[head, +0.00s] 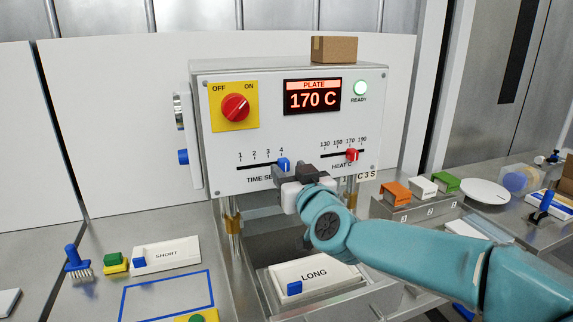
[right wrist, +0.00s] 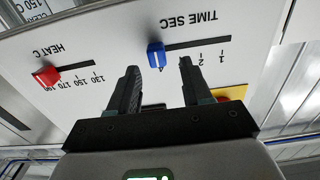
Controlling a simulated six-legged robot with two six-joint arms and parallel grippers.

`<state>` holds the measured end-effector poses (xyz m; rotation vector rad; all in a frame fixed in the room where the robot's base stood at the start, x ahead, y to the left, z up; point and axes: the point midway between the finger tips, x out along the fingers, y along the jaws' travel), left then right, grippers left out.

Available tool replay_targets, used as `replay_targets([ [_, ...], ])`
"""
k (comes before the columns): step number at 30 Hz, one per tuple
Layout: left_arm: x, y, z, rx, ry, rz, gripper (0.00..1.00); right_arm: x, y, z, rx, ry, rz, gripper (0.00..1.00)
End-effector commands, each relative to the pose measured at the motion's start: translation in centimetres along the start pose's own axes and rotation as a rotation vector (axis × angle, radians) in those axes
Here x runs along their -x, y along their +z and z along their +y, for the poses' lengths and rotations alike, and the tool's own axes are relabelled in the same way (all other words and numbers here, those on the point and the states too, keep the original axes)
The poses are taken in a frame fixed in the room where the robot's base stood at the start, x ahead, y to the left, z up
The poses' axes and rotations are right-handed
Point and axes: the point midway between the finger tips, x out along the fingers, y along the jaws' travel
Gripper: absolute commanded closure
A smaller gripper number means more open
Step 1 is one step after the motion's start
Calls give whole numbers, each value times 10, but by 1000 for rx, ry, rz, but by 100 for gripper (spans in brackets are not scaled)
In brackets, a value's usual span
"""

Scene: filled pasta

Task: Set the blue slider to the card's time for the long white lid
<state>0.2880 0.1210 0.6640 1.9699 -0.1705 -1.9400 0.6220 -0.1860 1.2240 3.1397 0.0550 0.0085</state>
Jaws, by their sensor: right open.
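The blue slider (head: 284,164) sits at the 4 end of the TIME SEC slot on the white control panel (head: 225,165). It also shows in the right wrist view (right wrist: 156,56), beside the upside-down 4. My right gripper (head: 296,174) is open in front of the panel, just below and beside the slider. In the right wrist view, the slider appears between its two fingertips; I cannot tell whether they touch it. The long white lid (head: 313,276), marked LONG with a blue knob, lies below the panel. Lettering ending in "C 3 S" (head: 366,175) shows partly behind my right gripper; the rest is hidden.
A red HEAT C slider (head: 352,155) sits near 170, right of the blue one. A red OFF/ON knob (head: 235,107) is at upper left, and the display (head: 312,97) reads 170 C. A SHORT lid (head: 167,256) lies left. My right arm covers the lower right.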

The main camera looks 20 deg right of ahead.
Motion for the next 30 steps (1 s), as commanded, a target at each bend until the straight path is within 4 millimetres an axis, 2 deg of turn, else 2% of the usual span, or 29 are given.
replay_targets([
  [3, 4, 0, 1, 0, 0, 1, 0, -19, 0, 1, 0, 1, -3, 51],
  [6, 4, 0, 2, 0, 0, 1, 0, -27, 1, 1, 1, 0, -2, 51],
  [16, 4, 0, 2, 0, 0, 0, 0, -32, 1, 2, 0, 1, -1, 51],
  [18, 4, 0, 2, 0, 0, 0, 0, -31, 1, 2, 0, 1, -1, 74],
  [20, 4, 0, 2, 0, 0, 1, 0, -31, 1, 2, 0, 1, -1, 93],
  [21, 4, 0, 2, 0, 0, 1, 0, -31, 1, 2, 0, 1, -1, 100],
  [26, 5, 0, 2, 0, 0, 1, 0, -31, 0, 1, 0, 1, 0, 100],
  [30, 14, 0, 5, 0, 0, 1, 0, -32, -3, -10, 0, -2, -2, 100],
])
